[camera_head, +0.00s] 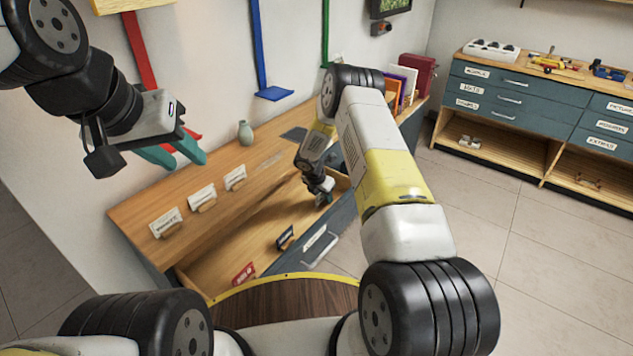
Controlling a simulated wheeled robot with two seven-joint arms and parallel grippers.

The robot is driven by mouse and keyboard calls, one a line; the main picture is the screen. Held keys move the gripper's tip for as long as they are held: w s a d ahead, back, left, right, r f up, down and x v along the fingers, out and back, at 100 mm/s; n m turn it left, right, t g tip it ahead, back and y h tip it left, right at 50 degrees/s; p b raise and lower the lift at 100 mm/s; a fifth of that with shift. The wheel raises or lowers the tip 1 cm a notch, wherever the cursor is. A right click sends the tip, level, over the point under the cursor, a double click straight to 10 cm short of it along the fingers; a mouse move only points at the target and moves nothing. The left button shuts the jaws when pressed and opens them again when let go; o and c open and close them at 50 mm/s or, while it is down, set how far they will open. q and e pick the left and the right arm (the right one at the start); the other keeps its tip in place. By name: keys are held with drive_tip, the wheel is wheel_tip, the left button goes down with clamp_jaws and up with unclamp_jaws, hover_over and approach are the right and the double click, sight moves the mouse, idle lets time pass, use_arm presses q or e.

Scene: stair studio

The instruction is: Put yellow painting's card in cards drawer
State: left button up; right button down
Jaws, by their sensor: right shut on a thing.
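An open wooden drawer (215,262) with a blue front juts from the desk. Inside stand a red card (243,273) and a dark blue card (285,238). My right gripper (324,198) is low at the drawer's right end, near its front edge. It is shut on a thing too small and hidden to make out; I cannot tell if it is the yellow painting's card. My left gripper (172,152) is raised above the desk's left part, open and empty. No yellow card is clearly visible.
Three white cards in wooden holders, including a left one (167,222), stand on the desk (140,212). A grey vase (245,133) is by the wall. Books (402,82) stand at the desk's far end. A labelled blue cabinet (515,95) is at the right; floor between is clear.

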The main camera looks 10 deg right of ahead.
drive_tip(key=shift+f, duration=0.55)
drive_tip(key=shift+f, duration=0.15)
drive_tip(key=c, duration=1.1)
unclamp_jaws()
drive_tip(key=shift+c, duration=0.2)
